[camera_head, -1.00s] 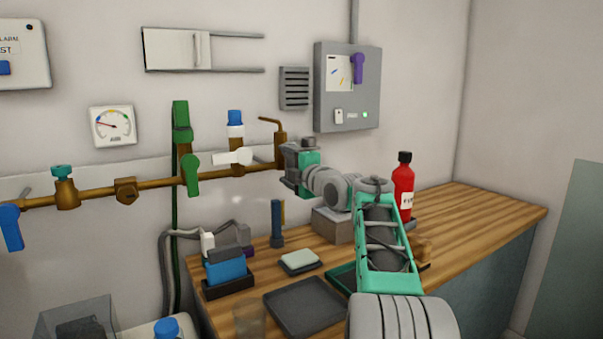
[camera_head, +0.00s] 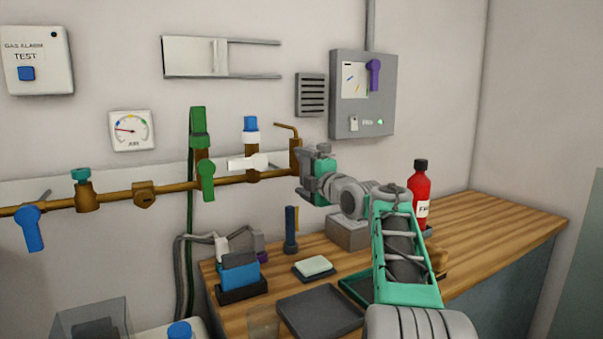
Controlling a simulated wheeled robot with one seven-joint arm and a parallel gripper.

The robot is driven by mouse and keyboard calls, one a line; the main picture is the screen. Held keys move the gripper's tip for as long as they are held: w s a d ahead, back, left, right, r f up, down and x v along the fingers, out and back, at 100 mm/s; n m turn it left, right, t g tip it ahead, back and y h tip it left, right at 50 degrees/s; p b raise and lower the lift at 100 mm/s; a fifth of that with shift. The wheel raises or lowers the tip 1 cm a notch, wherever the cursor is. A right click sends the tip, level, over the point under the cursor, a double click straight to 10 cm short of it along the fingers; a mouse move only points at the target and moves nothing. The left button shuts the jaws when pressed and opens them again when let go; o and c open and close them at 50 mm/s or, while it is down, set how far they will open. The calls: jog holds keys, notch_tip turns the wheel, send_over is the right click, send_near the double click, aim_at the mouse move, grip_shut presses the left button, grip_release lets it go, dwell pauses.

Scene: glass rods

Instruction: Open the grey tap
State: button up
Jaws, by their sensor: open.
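No tap that is plainly grey stands out on the brass pipe (camera_head: 115,193) along the wall. My gripper (camera_head: 305,181) is at the right end of the pipe, just below and in front of a bent brass spout (camera_head: 295,150). It is open, with nothing seen in it. It hides whatever is behind it there, and I cannot tell whether it touches the pipe.
Below is a wooden bench (camera_head: 490,228) with a dark tray (camera_head: 318,312), a blue box (camera_head: 240,276) and a red bottle (camera_head: 419,192). The bench's right part is clear.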

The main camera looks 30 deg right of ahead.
jog(key=s, duration=0.7)
jog(key=shift+s, duration=0.25)
jog(key=shift+d, duration=0.1)
jog(key=s+a+f+m+g+p, duration=0.1)
jog(key=s+a+m+g+p, duration=0.3)
jog(key=a+p, duration=0.4)
jog(key=s+a+f+m+g+p, duration=0.25)
jog(key=a+m+p, duration=0.25)
jog(key=a+p, duration=0.3)
jog(key=s+a+f+m+g+p, duration=0.2)
jog(key=s+a+m+p, duration=0.1)
jog(key=s, duration=0.4)
jog(key=s+a+f+m+g+p, duration=0.2)
jog(key=s+a+m+g+p, duration=0.1)
jog(key=s, duration=0.5)
jog(key=s+a+f+m+g+p, duration=0.2)
jog(key=s+f+m+g+p, duration=0.1)
jog(key=s, duration=0.4)
jog(key=shift+s+a+m+h+p, duration=0.15)
jog(key=shift+a+m+h+p, duration=0.15)
jog(key=shift+a+p, duration=0.15)
